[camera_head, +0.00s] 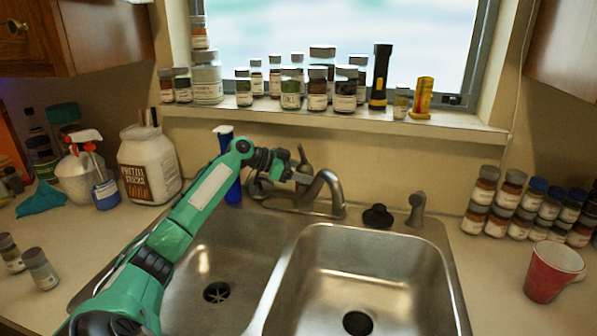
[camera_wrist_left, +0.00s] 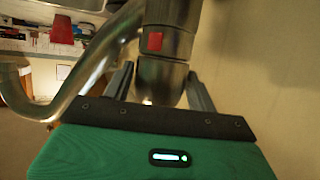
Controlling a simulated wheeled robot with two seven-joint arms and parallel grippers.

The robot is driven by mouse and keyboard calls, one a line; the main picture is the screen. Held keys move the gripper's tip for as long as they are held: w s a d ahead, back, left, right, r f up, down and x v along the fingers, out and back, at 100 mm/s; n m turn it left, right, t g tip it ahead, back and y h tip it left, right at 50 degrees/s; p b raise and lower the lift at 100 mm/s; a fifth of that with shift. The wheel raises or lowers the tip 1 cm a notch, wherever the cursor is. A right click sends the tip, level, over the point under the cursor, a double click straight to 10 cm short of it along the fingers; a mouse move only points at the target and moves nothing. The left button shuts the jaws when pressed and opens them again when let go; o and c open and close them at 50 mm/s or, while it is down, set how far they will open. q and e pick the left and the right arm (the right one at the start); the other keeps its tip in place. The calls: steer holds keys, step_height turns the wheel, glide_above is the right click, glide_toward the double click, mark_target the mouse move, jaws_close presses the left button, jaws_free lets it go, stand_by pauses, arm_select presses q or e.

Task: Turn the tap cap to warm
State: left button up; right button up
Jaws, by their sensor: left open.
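The metal tap (camera_head: 329,183) stands behind the double sink, with its curved spout over the divider. Its upright cap with a lever (camera_head: 303,158) rises beside the spout. In the left wrist view the tap's cylindrical metal body (camera_wrist_left: 168,45) carries a red square mark (camera_wrist_left: 154,41). My left gripper (camera_head: 296,177) is at the tap; in the left wrist view its open fingers (camera_wrist_left: 160,90) stand on either side of the metal body. I cannot tell whether either finger touches it. The spout (camera_wrist_left: 85,65) curves past on the left of that view. My right gripper is not in view.
The sink basins (camera_head: 365,265) are empty. A blue bottle (camera_head: 232,190) stands close behind my left arm. A black stopper (camera_head: 377,216) and a metal dispenser (camera_head: 416,210) are right of the tap. Jars line the sill (camera_head: 440,128); a red cup (camera_head: 551,272) stands at right.

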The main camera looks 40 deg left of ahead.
arm_select(q)
steer(key=shift+s+a, duration=0.2)
steer(key=b+v, duration=0.3)
steer(key=v, duration=0.8)
steer(key=shift+r, duration=0.25)
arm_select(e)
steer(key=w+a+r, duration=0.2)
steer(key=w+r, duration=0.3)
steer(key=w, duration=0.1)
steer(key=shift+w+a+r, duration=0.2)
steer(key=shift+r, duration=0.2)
arm_select(q)
steer(key=shift+s, duration=0.15)
